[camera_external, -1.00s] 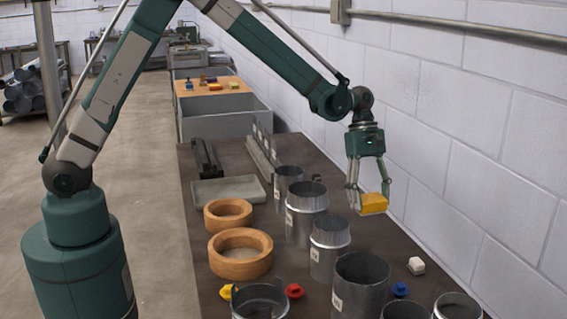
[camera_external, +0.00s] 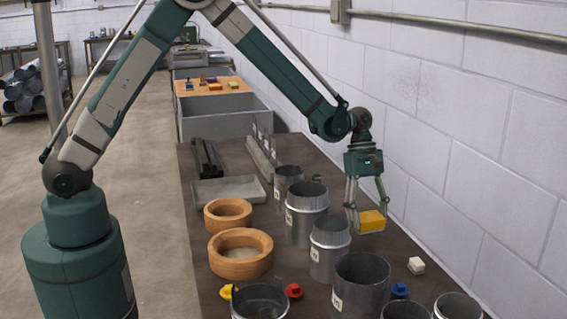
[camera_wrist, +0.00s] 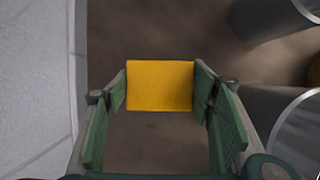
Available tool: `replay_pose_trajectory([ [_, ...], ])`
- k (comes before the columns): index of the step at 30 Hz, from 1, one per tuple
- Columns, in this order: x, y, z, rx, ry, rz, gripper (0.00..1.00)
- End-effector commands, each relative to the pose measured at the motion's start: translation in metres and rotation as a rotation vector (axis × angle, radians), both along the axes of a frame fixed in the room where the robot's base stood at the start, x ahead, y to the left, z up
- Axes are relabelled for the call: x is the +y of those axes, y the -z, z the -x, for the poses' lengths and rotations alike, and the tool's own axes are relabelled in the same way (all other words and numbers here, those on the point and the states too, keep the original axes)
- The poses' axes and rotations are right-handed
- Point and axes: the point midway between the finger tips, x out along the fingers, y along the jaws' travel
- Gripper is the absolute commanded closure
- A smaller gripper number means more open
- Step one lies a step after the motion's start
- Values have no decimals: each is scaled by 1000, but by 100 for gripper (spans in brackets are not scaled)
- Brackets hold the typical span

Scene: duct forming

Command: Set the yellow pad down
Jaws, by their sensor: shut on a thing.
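My gripper (camera_external: 367,219) is shut on the yellow pad (camera_external: 372,221), close to the white wall at the right side of the dark table. In the wrist view the pad (camera_wrist: 160,85) is a flat yellow block between the two green finger pads of my gripper (camera_wrist: 160,92). Dark tabletop (camera_wrist: 150,145) shows around the pad. The pad appears above the tabletop in the external view; whether its underside touches the surface cannot be told exactly.
Several metal duct cylinders stand to the left and front, one (camera_external: 330,247) close to my gripper. A white block (camera_external: 416,265) and a blue piece (camera_external: 400,289) lie nearer the camera. Two wooden rings (camera_external: 240,268) sit at the left. The wall (camera_external: 480,150) bounds the right.

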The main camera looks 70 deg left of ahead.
Motion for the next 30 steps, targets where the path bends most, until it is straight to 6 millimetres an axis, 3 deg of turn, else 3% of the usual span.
replay_pose_trajectory([
  [10,0,32,-1,0,0,0,60],
  [25,0,39,0,0,0,0,60],
  [26,0,39,0,0,0,0,45],
  [29,0,38,0,0,0,0,32],
  [30,0,38,0,0,0,0,31],
])
